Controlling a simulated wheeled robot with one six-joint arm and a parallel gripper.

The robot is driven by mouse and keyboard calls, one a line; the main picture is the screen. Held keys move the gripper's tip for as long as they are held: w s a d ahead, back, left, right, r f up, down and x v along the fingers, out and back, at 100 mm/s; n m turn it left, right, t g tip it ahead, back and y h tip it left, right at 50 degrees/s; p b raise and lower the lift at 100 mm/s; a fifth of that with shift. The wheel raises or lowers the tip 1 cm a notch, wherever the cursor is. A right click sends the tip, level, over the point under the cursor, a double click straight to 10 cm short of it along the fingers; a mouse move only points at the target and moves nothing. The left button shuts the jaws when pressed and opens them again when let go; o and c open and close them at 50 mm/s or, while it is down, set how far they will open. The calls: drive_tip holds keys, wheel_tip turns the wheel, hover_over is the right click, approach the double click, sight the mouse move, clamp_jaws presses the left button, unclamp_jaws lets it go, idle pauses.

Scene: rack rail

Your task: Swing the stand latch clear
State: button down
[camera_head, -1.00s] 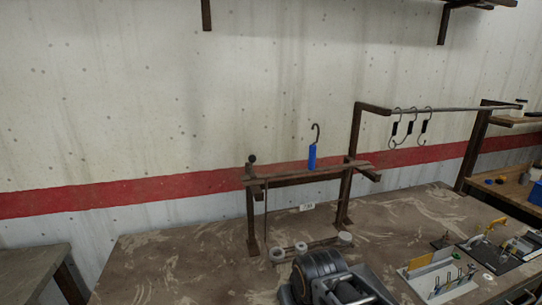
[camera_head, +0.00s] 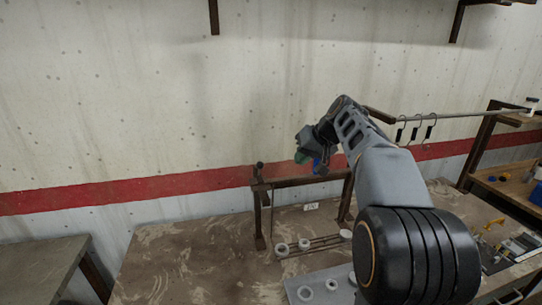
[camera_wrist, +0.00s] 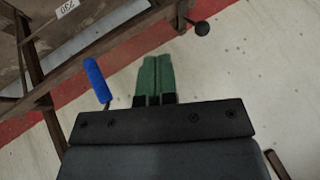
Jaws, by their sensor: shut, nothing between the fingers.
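The brown stand (camera_head: 267,215) stands on the workbench against the wall, with a top rail between two posts. A dark ball knob, which looks like the latch's end (camera_head: 260,166), sits at the rail's left end. It shows in the wrist view (camera_wrist: 202,29) at the end of a short arm. A blue-handled hook (camera_wrist: 98,80) is at the rail; in the head view my gripper mostly hides it. My gripper (camera_head: 303,154) is shut and empty, its green fingertips (camera_wrist: 158,60) together. In the wrist view they lie between the blue handle and the knob, apart from both.
Several black-handled hooks (camera_head: 416,131) hang on a grey rail (camera_head: 465,117) at right. A pale tray (camera_head: 320,292) with rings lies at the front of the workbench (camera_head: 190,255). A small label (camera_head: 311,206) is behind the stand. Left of the stand is clear bench.

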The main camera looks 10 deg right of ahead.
sight(258, 167)
drive_tip(key=shift+w+d+r, duration=0.5)
drive_tip(key=shift+w+r, duration=0.2)
drive_tip(key=shift+r, duration=0.1)
drive_tip(key=w+a+f+p, duration=0.4)
drive_tip(key=w+a+f, duration=0.1)
drive_tip(key=a+f, duration=0.2)
drive_tip(key=shift+w+a, duration=0.35)
drive_tip(key=shift+a, duration=0.1)
drive_tip(key=shift+a, duration=0.1)
